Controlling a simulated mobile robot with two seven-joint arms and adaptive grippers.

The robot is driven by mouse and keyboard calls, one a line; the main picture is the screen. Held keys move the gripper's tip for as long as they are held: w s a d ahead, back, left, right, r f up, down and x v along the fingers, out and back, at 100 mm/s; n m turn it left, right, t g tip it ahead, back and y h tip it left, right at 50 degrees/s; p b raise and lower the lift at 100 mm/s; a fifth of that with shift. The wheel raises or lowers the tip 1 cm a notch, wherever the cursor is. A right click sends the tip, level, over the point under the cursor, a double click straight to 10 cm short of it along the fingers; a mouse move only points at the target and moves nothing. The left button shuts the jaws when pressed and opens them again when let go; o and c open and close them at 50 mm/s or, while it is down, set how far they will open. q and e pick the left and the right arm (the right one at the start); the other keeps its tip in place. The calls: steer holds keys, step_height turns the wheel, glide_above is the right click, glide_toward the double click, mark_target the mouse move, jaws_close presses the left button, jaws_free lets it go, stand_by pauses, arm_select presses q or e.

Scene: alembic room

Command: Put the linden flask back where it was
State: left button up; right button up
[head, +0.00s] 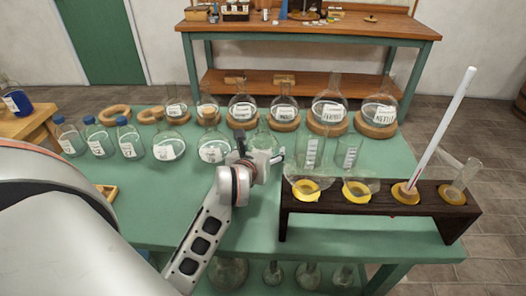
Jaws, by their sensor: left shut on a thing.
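My left gripper (259,160) is over the middle of the green table (390,240). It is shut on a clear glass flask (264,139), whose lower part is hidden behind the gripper. I cannot read a label on this flask, so I cannot tell its name from the picture. Two empty cork rings, one at the left (115,112) and one beside it (148,116), lie at the back left of the table. Several labelled flasks stand on cork rings along the back, among them a large one (329,110) and another (379,112). My right gripper is not in view.
A dark wooden rack (330,207) with yellow rings, glass funnels and a tall white rod (440,130) stands at the front right. Blue-capped bottles (99,139) and labelled flasks (168,146) stand left of my gripper. Two glass cylinders (311,152) stand behind the rack.

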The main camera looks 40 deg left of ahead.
arm_select(q)
steer(key=o, duration=1.3)
steer(key=shift+o, duration=0.2)
steer(key=shift+s, duration=0.1)
steer(key=p+v, duration=0.1)
steer(key=v, duration=1)
steer(key=shift+s+d+r, duration=0.15)
steer(key=shift+s+r, duration=0.05)
steer(key=shift+s, duration=0.2)
